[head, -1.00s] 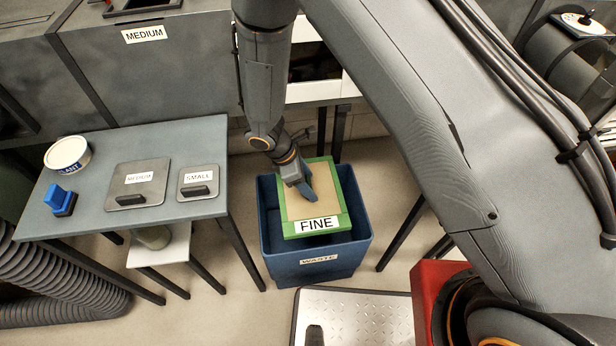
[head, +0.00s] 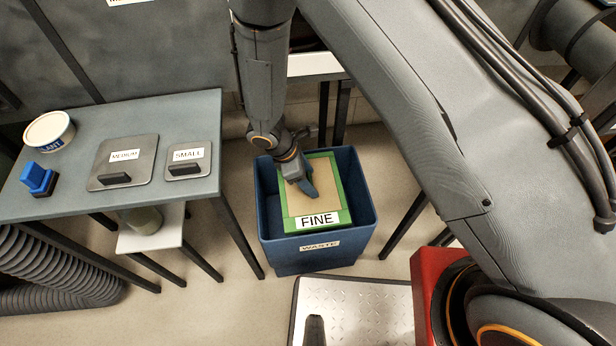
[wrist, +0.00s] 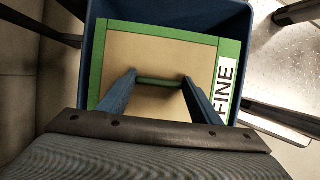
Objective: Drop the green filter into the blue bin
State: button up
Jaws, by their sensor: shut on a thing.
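The green-framed filter (head: 330,203) has a tan face and a FINE label. It is within the mouth of the blue bin (head: 318,263), which is labelled WASTE and stands on the floor. My gripper (head: 308,188) is shut on the filter near its middle. In the wrist view, the filter (wrist: 160,52) spans most of the bin's opening, and the blue bin rim (wrist: 180,12) shows around it. The fingers of my gripper (wrist: 160,82) close on a green bar at the filter. The bin's floor is hidden under the filter.
A grey table (head: 95,205) at left holds a white tub (head: 48,131), a blue block (head: 38,180) and MEDIUM (head: 122,165) and SMALL (head: 188,160) plates. A metal plate (head: 360,310) and a red block (head: 432,285) are at the front.

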jog(key=o, duration=1.3)
jog(key=shift+o, duration=0.2)
jog(key=v, duration=0.7)
jog(key=shift+a+r, duration=0.2)
jog(key=shift+r, duration=0.2)
jog(key=s+d+r+m+g+y+p, duration=0.15)
jog(key=d+r+m+p, duration=0.35)
jog(key=d+r+m, duration=0.9)
jog(key=s+d+r+m+y+p, duration=0.1)
jog(key=s+d+r+m, duration=0.1)
jog(key=r, duration=0.4)
jog(key=s+d+r+m+p, duration=0.2)
jog(key=s+d+r, duration=0.3)
jog(key=d+r, duration=0.1)
jog(key=s+d+r+m+y+p, duration=0.1)
jog(key=s+d+r+m+p, duration=0.1)
jog(key=d+r, duration=0.3)
notch_tip(320, 180, up, 3)
jog(key=shift+s+f+m+y, duration=0.1)
jog(key=shift+s+m+y, duration=0.25)
jog(key=shift+s+m, duration=0.3)
